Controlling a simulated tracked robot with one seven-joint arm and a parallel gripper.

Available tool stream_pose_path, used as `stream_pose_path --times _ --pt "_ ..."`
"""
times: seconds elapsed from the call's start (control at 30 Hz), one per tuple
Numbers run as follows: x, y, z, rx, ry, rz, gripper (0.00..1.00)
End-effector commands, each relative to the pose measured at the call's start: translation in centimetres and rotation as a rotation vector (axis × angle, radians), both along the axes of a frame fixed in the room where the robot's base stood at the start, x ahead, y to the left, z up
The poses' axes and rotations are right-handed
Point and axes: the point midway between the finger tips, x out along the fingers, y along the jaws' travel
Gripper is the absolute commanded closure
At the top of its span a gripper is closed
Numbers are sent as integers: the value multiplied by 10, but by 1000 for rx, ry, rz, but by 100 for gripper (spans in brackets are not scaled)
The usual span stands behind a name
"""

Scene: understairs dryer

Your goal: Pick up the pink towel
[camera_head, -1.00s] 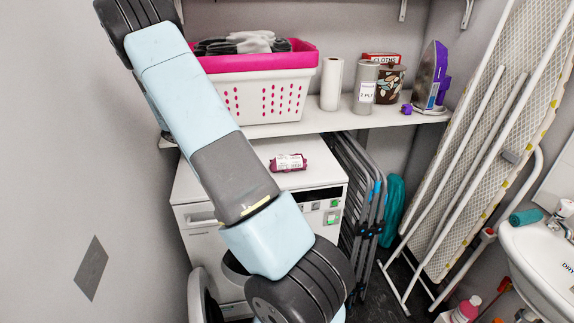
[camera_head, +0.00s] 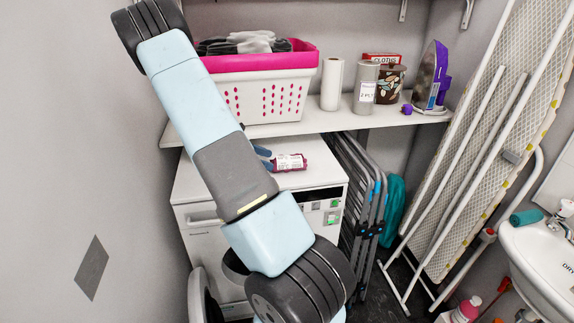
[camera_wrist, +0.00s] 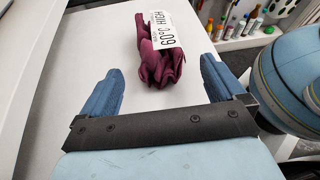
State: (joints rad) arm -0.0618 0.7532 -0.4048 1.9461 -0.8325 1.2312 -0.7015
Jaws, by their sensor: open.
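The pink towel (camera_head: 289,162) is a small dark pink bundle with a white printed label, lying on top of the white machine (camera_head: 187,184). In the wrist view the towel (camera_wrist: 160,62) lies ahead of my gripper (camera_wrist: 155,88), roughly in line with the gap between its two blue fingers. The fingers are spread apart with nothing between them at the tips that I can see as held. In the head view one blue fingertip shows just left of the towel; the rest of my gripper is hidden behind my arm.
A shelf (camera_head: 330,128) above the machine holds a pink-and-white basket (camera_head: 262,92), a paper roll (camera_head: 332,84), canisters and an iron (camera_head: 430,78). Folded grey frames (camera_head: 361,190) stand right of the machine. An ironing board (camera_head: 490,130) leans at right. The machine top around the towel is clear.

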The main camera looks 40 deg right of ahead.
Motion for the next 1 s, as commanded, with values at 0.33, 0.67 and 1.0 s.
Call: stream_pose_path --times 0.33,0.67,1.0 --pt "-24 -31 -16 0 0 -1 4" --pt "-26 -33 -18 -1 -1 0 11" --pt "-26 -33 -17 0 0 -1 44"
